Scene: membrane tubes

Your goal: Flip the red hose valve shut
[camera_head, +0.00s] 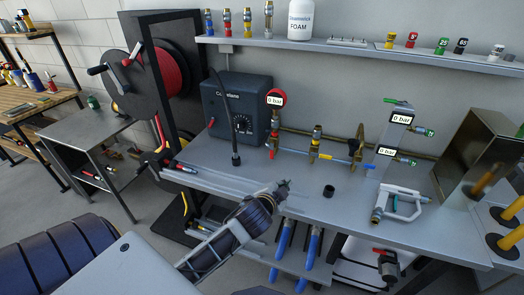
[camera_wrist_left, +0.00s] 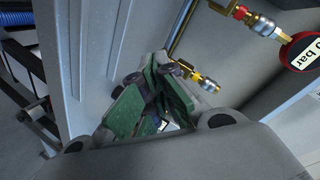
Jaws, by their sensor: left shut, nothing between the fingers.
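A small red lever (camera_head: 271,143) shows on the brass pipe fittings under the red-rimmed gauge (camera_head: 276,98) in the head view. I cannot tell its exact angle. In the wrist view, a red part (camera_wrist_left: 237,11) shows on the brass fitting at the top, left of the gauge (camera_wrist_left: 302,50). My left gripper (camera_head: 282,188) is over the bench front, apart from the lever and nearer to me. Its green-padded fingers (camera_wrist_left: 152,95) are shut and empty. My right gripper is not in view.
The pipe carries yellow-handled (camera_head: 325,156) and blue-handled (camera_head: 366,166) valves further right. A black cup (camera_head: 328,191) stands on the grey bench (camera_head: 425,226). A dark control box (camera_head: 234,110) with a black stem is left of the lever. A red hose reel (camera_head: 168,75) stands further left.

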